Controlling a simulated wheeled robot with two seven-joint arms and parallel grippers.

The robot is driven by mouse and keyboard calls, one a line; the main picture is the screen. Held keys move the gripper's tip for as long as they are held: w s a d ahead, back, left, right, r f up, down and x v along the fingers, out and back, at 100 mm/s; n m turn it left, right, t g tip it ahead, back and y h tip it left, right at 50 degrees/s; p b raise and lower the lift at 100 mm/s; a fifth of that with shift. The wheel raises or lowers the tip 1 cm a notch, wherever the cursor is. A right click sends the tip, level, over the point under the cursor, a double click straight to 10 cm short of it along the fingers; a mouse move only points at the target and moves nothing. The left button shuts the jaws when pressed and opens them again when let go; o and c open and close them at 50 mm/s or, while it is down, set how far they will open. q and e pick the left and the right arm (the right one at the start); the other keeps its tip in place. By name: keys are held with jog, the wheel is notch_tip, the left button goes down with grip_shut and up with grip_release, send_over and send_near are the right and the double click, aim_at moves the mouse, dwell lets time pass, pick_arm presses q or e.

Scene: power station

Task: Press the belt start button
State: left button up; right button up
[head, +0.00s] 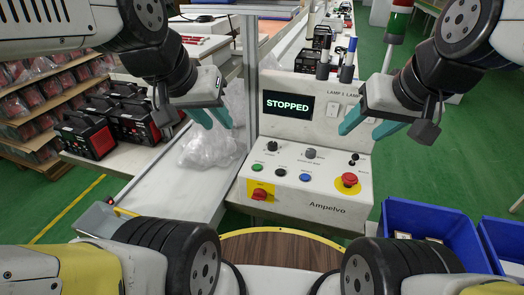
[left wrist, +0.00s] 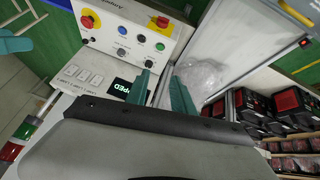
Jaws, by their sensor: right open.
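The white control panel (head: 300,200) stands in front of me, its display (head: 287,104) reading "STOPPED". On its sloped face are a green button (head: 257,167), a black button (head: 280,172) and a blue button (head: 305,177); their small labels are unreadable. The green button also shows in the left wrist view (left wrist: 160,46), where the panel appears upside down. My left gripper (head: 220,127) is open and empty, above and left of the green button, apart from the panel. My right gripper (head: 360,134) is open and empty, above the panel's right side.
A red emergency knob (head: 349,180) sits at the panel's right and a red-yellow switch (head: 259,194) below the green button. Clear plastic bags (head: 212,146) lie on the belt left of the panel. Blue crates (head: 425,222) stand right; black-red boxes (head: 90,138) stand left.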

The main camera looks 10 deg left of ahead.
pick_arm(q)
grip_shut()
dwell(1.6)
